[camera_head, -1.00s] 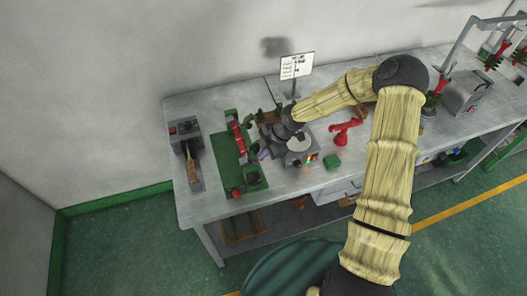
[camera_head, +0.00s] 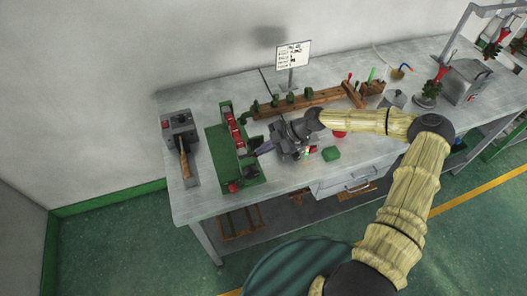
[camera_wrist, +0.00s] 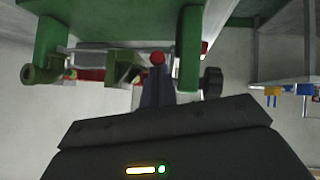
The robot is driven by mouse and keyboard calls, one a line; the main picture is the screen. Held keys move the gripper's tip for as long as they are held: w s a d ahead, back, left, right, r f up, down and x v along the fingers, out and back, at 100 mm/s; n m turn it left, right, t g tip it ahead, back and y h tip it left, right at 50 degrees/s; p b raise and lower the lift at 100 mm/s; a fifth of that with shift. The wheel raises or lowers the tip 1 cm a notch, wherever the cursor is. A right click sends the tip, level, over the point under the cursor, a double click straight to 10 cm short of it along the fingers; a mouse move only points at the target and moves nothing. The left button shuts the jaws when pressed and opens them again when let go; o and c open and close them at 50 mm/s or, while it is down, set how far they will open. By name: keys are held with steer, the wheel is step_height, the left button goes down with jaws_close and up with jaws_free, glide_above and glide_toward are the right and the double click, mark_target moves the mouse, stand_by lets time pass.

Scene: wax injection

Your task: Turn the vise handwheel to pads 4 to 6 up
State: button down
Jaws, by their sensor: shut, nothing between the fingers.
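The vise looks to be the green fixture (camera_head: 222,130) with a row of red pieces (camera_head: 235,132) between its uprights, on the left part of the bench. A red knob (camera_head: 233,187) sits at its front end; I cannot tell surely which part is the handwheel, and pad numbers are unreadable. My gripper (camera_head: 258,150) is shut and empty at the fixture's right side, pointing left. In the wrist view the shut fingers (camera_wrist: 156,82) point between two green uprights (camera_wrist: 190,48), with a small red ball (camera_wrist: 157,58) just beyond the tips; contact is unclear. A black knob (camera_wrist: 212,82) is right of them.
A grey control box (camera_head: 180,125) with a brown-handled tool stands left of the fixture. A wooden rack (camera_head: 310,98) and a sign (camera_head: 292,54) are behind my gripper. A green block (camera_head: 331,153) lies to the right. The bench's front left strip is clear.

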step_height(320, 180, down, 4)
steer(key=y+b, duration=0.1)
steer(key=b, duration=0.3)
steer(key=y+b, duration=0.1)
steer(key=b, duration=0.4)
steer(key=shift+a+r+g, duration=0.1)
steer(key=shift+r+g, duration=0.15)
steer(key=shift+g, duration=0.15)
steer(key=shift+s+a+f+b, duration=0.15)
steer(key=shift+f+b, duration=0.1)
steer(key=shift+b, duration=0.8)
steer(key=shift+r, duration=0.15)
steer(key=d+f+b+v, duration=0.1)
steer(key=v, duration=1.2)
steer(key=shift+s+f, duration=0.2)
steer(key=shift+f, duration=0.05)
